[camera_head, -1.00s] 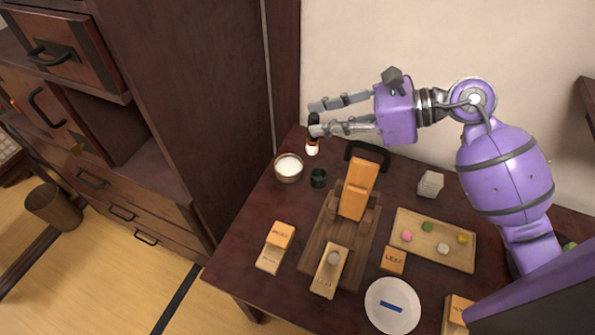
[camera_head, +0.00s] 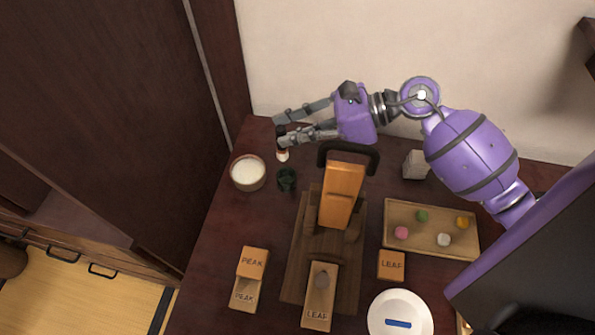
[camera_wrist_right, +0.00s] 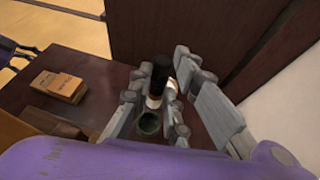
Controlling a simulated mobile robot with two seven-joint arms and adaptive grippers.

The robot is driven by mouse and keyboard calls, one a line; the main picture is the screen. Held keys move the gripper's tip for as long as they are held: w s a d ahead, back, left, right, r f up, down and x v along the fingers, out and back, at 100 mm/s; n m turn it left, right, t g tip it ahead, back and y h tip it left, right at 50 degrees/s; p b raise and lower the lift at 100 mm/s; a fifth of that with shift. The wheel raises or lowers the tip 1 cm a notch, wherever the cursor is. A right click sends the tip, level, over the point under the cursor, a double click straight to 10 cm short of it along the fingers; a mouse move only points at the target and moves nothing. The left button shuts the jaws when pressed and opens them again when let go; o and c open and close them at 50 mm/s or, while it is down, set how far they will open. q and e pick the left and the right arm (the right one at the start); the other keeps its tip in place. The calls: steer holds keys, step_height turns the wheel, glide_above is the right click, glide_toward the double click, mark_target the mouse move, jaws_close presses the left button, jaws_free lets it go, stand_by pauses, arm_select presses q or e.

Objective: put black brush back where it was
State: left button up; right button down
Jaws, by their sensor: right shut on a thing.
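My right gripper (camera_head: 281,129) is shut on the black brush, which hangs upright with its pale bristle end (camera_head: 282,155) down. In the right wrist view the brush's black handle (camera_wrist_right: 161,72) stands between the grey fingers. The brush is over the back left of the table, near a small dark green cup (camera_head: 287,180), which also shows in the right wrist view (camera_wrist_right: 148,124). A bowl of white contents (camera_head: 248,172) stands left of the cup.
A wooden stand with an orange block (camera_head: 341,195) and a black loop handle (camera_head: 348,149) is right of the cup. A tray (camera_head: 400,243) with several coloured balls, a white plate (camera_head: 385,325) and labelled boxes (camera_head: 253,263) occupy the table. A wall is behind.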

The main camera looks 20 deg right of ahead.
steer(key=f, duration=0.7)
steer(key=shift+s+d, duration=0.1)
steer(key=shift+d, duration=0.15)
steer(key=shift+f, duration=2.05)
arm_select(q)
steer(key=shift+w+d, duration=0.45)
steer(key=shift+d, duration=0.05)
arm_select(e)
steer(key=shift+f, duration=0.1)
steer(key=c, duration=2.1)
jaws_free()
steer(key=shift+f, duration=0.15)
steer(key=o, duration=0.4)
arm_select(q)
steer(key=shift+f, duration=0.1)
arm_select(e)
steer(key=shift+o, duration=0.2)
